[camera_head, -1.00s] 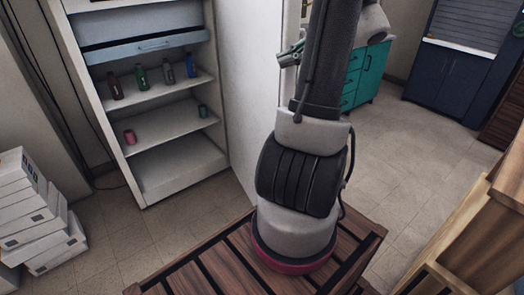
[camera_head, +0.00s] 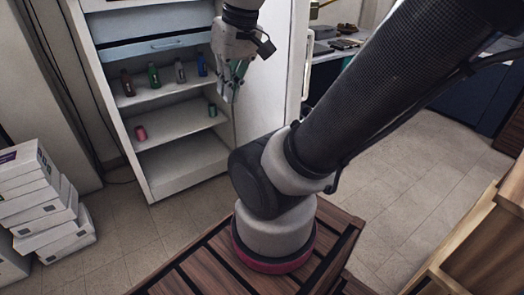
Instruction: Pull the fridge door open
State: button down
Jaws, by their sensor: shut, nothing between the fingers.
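The white fridge (camera_head: 138,178) stands at the back left with its front open, showing its shelves and a pale blue drawer. Its white door (camera_head: 283,88) stands swung out at the right of the opening. The door's lower part is hidden behind my arm. My gripper (camera_head: 232,92) hangs at the right of the opening, in front of the door's inner face. Its fingers look closed and hold nothing. I cannot tell whether they touch the door.
Several small bottles (camera_head: 153,75) stand on the upper shelf. A pink can (camera_head: 140,133) and a green can (camera_head: 212,109) are on the shelf below. White boxes (camera_head: 55,222) are stacked at the left. Wooden furniture (camera_head: 470,245) is at the right. Floor is clear before the fridge.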

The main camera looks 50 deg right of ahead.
aim_at(270, 99)
jog(key=i+j+z, duration=0.1)
jog(key=z, duration=0.25)
jog(key=i+j+z, duration=0.1)
jog(key=z, duration=0.25)
jog(key=i+j+z, duration=0.2)
jog(key=z, duration=0.15)
